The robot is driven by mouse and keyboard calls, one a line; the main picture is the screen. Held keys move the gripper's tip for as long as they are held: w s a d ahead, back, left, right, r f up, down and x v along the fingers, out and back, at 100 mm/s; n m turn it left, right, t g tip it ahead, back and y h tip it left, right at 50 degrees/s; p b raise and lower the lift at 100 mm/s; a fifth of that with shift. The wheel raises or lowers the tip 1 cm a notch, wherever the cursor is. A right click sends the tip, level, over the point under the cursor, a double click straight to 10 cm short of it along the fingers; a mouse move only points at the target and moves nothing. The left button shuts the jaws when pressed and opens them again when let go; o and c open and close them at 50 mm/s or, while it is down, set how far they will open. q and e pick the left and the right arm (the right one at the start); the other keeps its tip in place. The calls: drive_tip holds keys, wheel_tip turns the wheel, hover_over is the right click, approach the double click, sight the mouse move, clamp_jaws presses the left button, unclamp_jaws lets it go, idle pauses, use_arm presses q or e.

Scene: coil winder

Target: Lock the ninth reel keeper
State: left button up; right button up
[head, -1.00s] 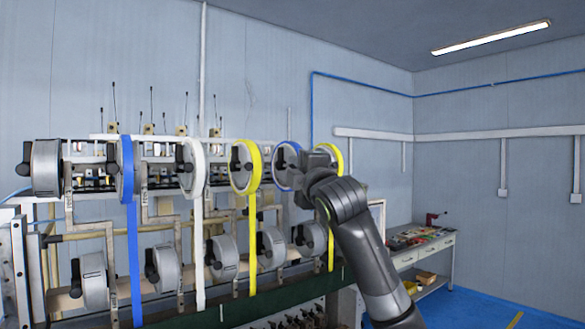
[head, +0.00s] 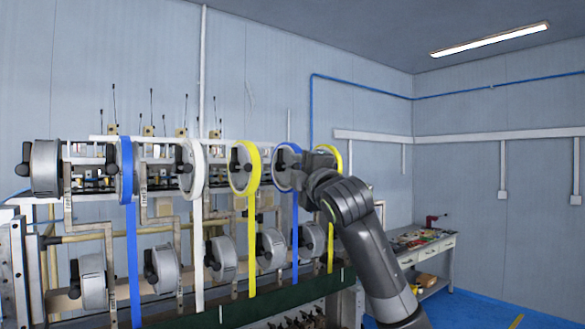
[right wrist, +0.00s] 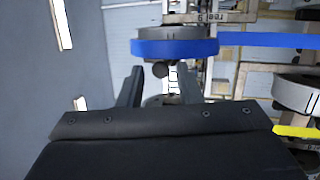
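The winder carries reels in two rows, each with a black keeper at its hub; I cannot tell which is the ninth. My right gripper (head: 303,178) is at the right blue-rimmed reel (head: 285,163) in the upper row, partly covering it. In the right wrist view, a blue-rimmed reel (right wrist: 175,46) lies ahead of my right gripper (right wrist: 162,85). Its two fingers stand apart, with a small dark knob (right wrist: 160,70) showing between them; contact cannot be told. Whether that keeper is locked cannot be told. My left gripper is out of view.
Close neighbours are a yellow reel (head: 245,168) on the left and another yellow reel (head: 329,152) partly behind my right arm. Grey reels (head: 221,258) hang below. A workbench (head: 432,248) with tools stands at the right. Blue floor (head: 490,312) lies clear beside it.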

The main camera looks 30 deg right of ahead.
drive_tip(key=shift+s+a, duration=0.15)
drive_tip(key=shift+s, duration=0.4)
drive_tip(key=r+b+v, duration=0.1)
drive_tip(key=v, duration=0.5)
drive_tip(key=shift+r+b, duration=0.2)
drive_tip(key=shift+b, duration=0.2)
drive_tip(key=shift+s+a, duration=0.1)
